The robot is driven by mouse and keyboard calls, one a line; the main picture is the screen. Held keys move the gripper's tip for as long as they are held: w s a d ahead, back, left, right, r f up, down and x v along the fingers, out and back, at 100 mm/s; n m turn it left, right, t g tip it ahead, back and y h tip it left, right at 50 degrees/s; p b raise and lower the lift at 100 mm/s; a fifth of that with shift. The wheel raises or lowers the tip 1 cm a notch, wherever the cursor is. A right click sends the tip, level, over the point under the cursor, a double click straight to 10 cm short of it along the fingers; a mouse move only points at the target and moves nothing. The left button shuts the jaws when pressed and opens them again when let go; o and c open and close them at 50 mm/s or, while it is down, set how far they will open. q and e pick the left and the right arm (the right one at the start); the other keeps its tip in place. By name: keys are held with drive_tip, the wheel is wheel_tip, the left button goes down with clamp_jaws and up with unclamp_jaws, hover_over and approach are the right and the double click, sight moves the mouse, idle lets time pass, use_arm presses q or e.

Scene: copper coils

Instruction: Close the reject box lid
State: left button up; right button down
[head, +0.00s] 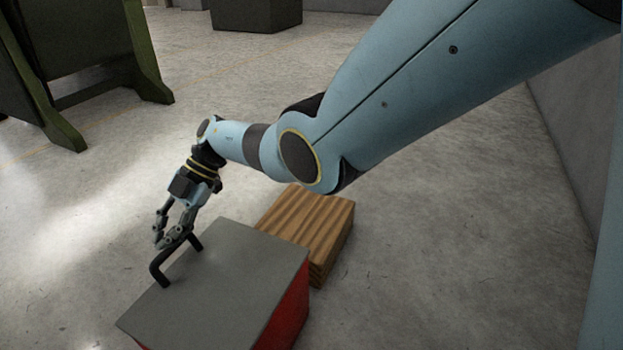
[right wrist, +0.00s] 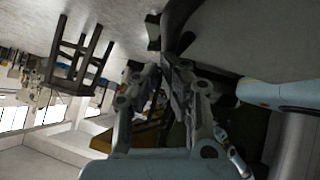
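The reject box (head: 290,312) is red and stands on the floor at the bottom of the head view. Its flat grey lid (head: 232,275) lies across the top; I see no gap along the visible edge. A black bar handle (head: 160,271) stands up from the lid's left part. My right gripper (head: 168,240) reaches down at this handle, its fingers close together around the bar. In the right wrist view the fingertips (right wrist: 171,80) nearly meet, with the dark handle (right wrist: 176,28) at their ends. My left gripper does not show in the head view.
A ribbed wooden block (head: 310,226) stands close behind the box. A dark green frame (head: 80,65) is at the upper left and a dark block (head: 257,14) at the back. A grey wall (head: 577,130) runs along the right. The floor left of the box is clear.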

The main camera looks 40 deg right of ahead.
drive_tip(key=shift+f, duration=0.3)
